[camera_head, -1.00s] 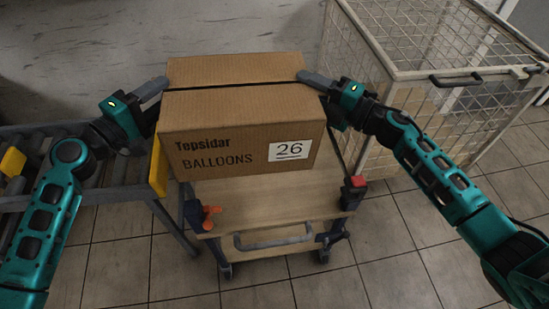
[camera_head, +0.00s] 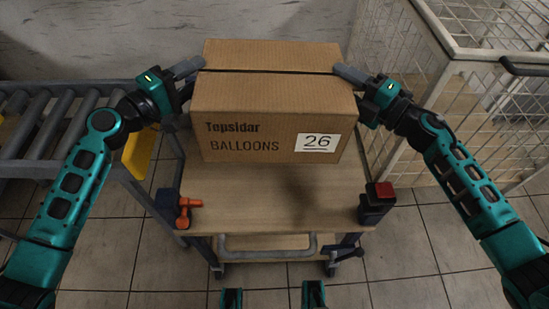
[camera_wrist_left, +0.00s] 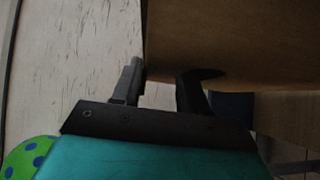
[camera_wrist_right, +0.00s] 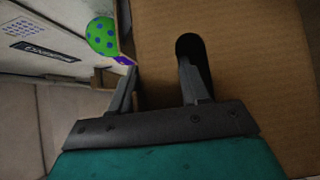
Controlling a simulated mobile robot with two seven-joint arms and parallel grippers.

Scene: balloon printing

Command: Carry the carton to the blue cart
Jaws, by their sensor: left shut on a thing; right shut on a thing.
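The brown carton (camera_head: 265,105), marked "Topsidar BALLOONS" and 26, is upright between my two grippers over the back part of a cart. The cart has a pale wooden deck (camera_head: 270,205) and a grey-blue frame. I cannot tell whether the carton touches the deck. My left gripper (camera_head: 188,68) is shut on the carton's left side. My right gripper (camera_head: 350,74) is shut on its right side. In the right wrist view, one finger enters a dark handle hole in the carton (camera_wrist_right: 225,60). The left wrist view shows the carton (camera_wrist_left: 230,40) beside the left fingers.
A roller conveyor (camera_head: 50,135) with a yellow end piece (camera_head: 139,152) stands left of the cart. A white wire-mesh cage (camera_head: 450,110) stands close on the right. An orange clamp-like part (camera_head: 184,213) and a red-topped block (camera_head: 379,195) sit at the cart's front corners.

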